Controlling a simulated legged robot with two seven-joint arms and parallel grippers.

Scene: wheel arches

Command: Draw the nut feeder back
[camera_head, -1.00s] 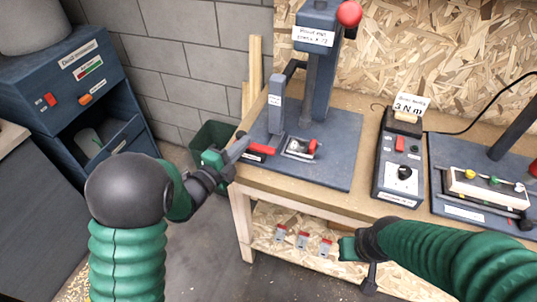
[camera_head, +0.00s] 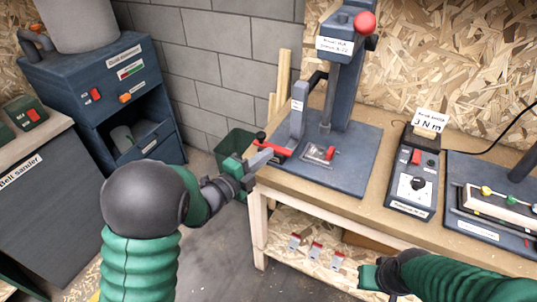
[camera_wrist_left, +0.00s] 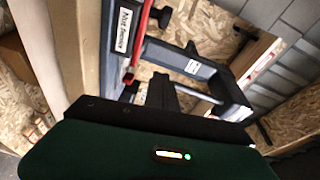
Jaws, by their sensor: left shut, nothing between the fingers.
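The rivet-nut press (camera_head: 338,70) stands on a blue base plate on the bench. At its left side is an upright blue-grey feeder post (camera_head: 298,118) with a small label; it also shows in the left wrist view (camera_wrist_left: 212,82). A red bar (camera_head: 279,150) and a small red-tipped lever (camera_head: 260,136) are by its foot. My left gripper (camera_head: 262,159) is shut and empty, its fingertips close to the red bar at the bench's left edge; I cannot tell whether they touch. My right gripper (camera_head: 365,274) is low in front of the bench; its fingers are unclear.
A torque tester (camera_head: 412,185) and a fixture with coloured knobs (camera_head: 490,205) stand to the right on the bench (camera_head: 350,205). A green bin (camera_head: 235,145) is behind my left gripper. A blue dust extractor (camera_head: 95,90) stands left.

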